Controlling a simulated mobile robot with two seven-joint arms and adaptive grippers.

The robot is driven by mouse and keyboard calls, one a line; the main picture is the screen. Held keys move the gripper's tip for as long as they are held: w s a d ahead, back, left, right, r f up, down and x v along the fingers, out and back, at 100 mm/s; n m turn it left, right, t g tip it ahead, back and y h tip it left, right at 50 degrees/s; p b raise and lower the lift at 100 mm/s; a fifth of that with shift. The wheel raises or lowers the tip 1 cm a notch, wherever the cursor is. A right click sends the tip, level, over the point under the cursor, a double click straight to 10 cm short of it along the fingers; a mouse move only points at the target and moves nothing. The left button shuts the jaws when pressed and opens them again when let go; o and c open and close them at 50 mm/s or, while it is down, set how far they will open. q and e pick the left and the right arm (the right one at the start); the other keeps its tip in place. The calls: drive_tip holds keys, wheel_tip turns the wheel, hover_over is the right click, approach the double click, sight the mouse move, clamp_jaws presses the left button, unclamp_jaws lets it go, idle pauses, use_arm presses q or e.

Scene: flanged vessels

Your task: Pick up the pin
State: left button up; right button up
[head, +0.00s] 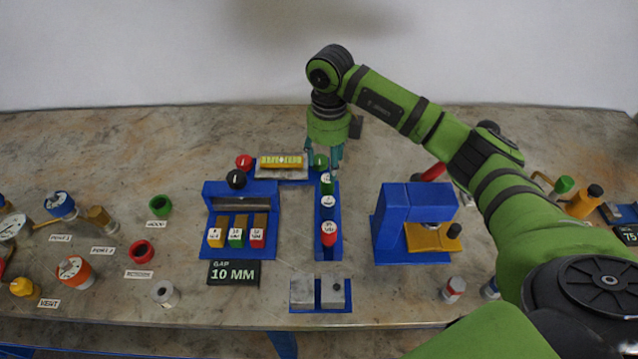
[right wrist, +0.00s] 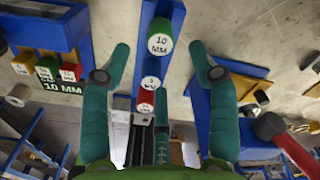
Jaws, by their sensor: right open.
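Several short pins with labelled white tops stand in a row on a narrow blue rack (head: 318,214). The green pin (head: 327,184) is at the far end, the white-topped middle pin (head: 328,201) is in the middle and the red pin (head: 329,233) is nearest. In the right wrist view the green pin (right wrist: 160,42) reads 10 MM and lies between the finger directions. My right gripper (head: 323,156) is over the rack's far end, close to the green pin. Its teal fingers (right wrist: 160,50) are spread, with nothing held. My left gripper is out of view.
A blue stand with coloured blocks (head: 237,222) and a "GAP 10 MM" sign (head: 233,273) are left of the rack. A blue press-like fixture (head: 400,222) stands to its right. Grey blocks (head: 302,291) sit in front. A yellow part (head: 282,161) lies behind.

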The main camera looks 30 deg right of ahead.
sight(327, 178)
wheel_tip(327, 178, down, 2)
drive_tip(key=shift+s+f+p, duration=0.15)
drive_tip(key=shift+p, duration=0.55)
wheel_tip(327, 178, down, 2)
drive_tip(key=shift+f+p, duration=0.15)
drive_tip(key=shift+p, duration=0.6)
drive_tip(key=f, duration=0.2)
drive_tip(key=shift+w+f, duration=0.2)
drive_tip(key=shift+f, duration=0.1)
clamp_jaws()
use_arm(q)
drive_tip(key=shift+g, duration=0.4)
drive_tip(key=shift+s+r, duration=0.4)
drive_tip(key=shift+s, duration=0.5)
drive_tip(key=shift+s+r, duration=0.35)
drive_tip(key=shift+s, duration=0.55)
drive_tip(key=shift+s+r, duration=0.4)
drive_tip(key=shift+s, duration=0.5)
